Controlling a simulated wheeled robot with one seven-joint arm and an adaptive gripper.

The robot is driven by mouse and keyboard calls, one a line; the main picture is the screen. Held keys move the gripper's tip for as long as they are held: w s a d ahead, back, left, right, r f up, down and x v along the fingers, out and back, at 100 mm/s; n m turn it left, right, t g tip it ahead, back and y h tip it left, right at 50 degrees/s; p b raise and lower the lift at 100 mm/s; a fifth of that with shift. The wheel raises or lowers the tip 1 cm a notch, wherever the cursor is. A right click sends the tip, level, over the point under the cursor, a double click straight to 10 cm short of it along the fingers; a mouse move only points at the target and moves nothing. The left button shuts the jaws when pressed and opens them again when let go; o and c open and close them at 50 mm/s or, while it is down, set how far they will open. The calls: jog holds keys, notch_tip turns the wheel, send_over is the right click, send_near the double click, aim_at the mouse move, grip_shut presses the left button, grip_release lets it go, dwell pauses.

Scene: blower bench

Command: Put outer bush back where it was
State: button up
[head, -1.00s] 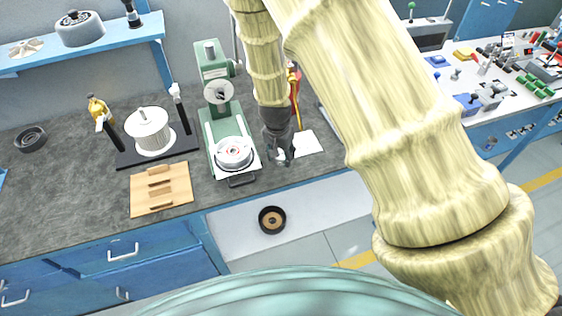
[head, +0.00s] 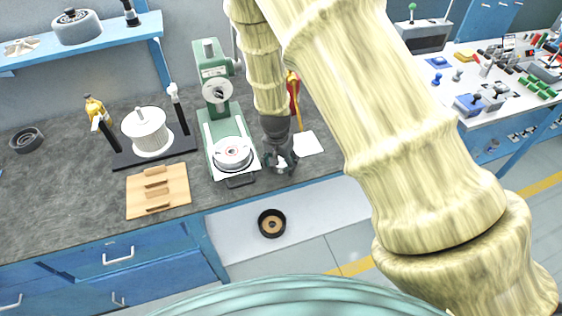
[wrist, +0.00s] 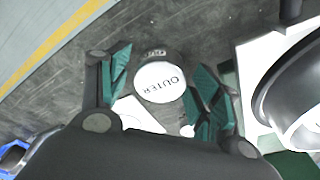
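The outer bush (wrist: 159,82) is a short dark cylinder with a white top marked OUTER, seen between my fingers in the wrist view. In the head view, a small pale part of it shows under my gripper (head: 281,163), near the bench's front edge. My gripper (wrist: 160,92) is open around it, a dark finger with green pads on each side. Narrow gaps seem to show between the pads and the bush. The bush appears to stand on the bench, though its underside is hidden.
A green press (head: 217,95) with a round silver piece (head: 233,153) stands just left of my gripper. A white sheet (head: 307,144) lies to the right. A wooden tray (head: 142,199) and a white drum on a black stand (head: 125,158) are further left. A dark ring (head: 271,223) sits below the bench edge.

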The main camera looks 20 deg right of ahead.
jog(key=shift+r, duration=0.1)
notch_tip(320, 180, up, 12)
jog(key=s+a+p, duration=0.1)
jog(key=p, duration=0.9)
jog(key=s+d+f+n+g, duration=0.1)
jog(key=s+d+f+n, duration=0.35)
jog(key=s+f, duration=0.95)
jog(key=s+f+n, duration=0.2)
jog(key=s, duration=0.8)
jog(key=s+f+n+y, duration=0.1)
jog(key=s+f, duration=0.1)
jog(key=s, duration=0.9)
jog(key=shift+s+f+n+b, duration=0.2)
jog(key=shift+n+b, duration=0.1)
jog(key=shift+n, duration=0.05)
notch_tip(320, 180, down, 8)
jog(key=b, duration=0.8)
jog(key=shift+f, duration=0.25)
